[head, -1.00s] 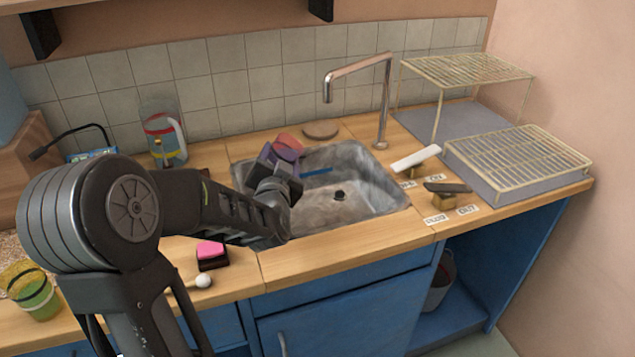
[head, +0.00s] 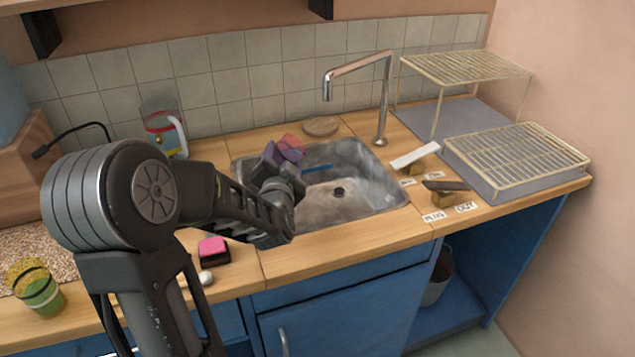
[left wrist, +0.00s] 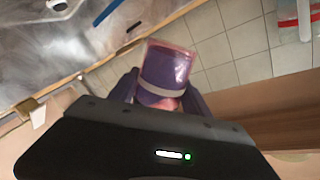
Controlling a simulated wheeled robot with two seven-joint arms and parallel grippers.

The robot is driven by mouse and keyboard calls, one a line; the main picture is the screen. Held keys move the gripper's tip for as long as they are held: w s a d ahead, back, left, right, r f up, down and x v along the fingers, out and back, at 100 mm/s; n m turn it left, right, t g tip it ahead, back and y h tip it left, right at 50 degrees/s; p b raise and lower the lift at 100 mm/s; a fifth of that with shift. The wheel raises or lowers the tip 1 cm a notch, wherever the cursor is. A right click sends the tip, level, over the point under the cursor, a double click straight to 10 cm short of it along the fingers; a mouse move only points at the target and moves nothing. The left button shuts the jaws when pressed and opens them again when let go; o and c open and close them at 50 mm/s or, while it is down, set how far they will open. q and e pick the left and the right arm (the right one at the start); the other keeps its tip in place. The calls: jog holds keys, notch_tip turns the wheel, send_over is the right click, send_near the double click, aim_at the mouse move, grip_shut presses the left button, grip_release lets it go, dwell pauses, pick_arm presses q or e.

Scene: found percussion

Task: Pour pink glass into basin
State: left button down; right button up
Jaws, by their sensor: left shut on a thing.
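The pink glass (head: 292,142) is see-through, with a purple tint and a pale band. It is held over the back left part of the metal basin (head: 370,190). My left gripper (head: 283,154) is shut on it, and its arm partly hides the glass in the head view. In the left wrist view the glass (left wrist: 168,66) sits between the two fingers (left wrist: 160,95), its rim pointing away from the camera. Its exact tilt and what it holds are hard to tell. The basin floor shows a dark drain (head: 339,192). My right gripper is not in view.
A tall faucet (head: 381,100) stands behind the basin. A blue strip (head: 318,169) lies in the basin. A jug (head: 163,130) stands at the back left, a pink-topped block (head: 214,249) and green cup (head: 40,293) in front. A wire rack (head: 520,160) is at right.

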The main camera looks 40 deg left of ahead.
pick_arm(q)
jog(key=shift+w+f+m+g+p, duration=0.15)
jog(key=shift+f+m+p, duration=0.15)
jog(key=shift+m+p, duration=0.45)
jog(key=shift+s+f+m+g+p, duration=0.1)
jog(key=shift+f+m+p, duration=0.25)
jog(key=shift+m+p, duration=0.4)
jog(key=shift+w+f+m+g+p, duration=0.15)
jog(key=shift+f+m+p, duration=0.25)
jog(key=shift+m, duration=0.5)
dwell(1.6)
jog(key=shift+w+d+f+m+y+p, duration=0.3)
jog(key=shift+d+m+p, duration=0.25)
jog(key=shift+m+p, duration=0.35)
dwell(0.6)
jog(key=shift+w+d+r+m+p, duration=0.25)
jog(key=shift+r+m+p, duration=0.25)
jog(key=shift+m+p, duration=0.7)
dwell(0.5)
jog(key=shift+f+n, duration=0.1)
jog(key=shift+n, duration=0.2)
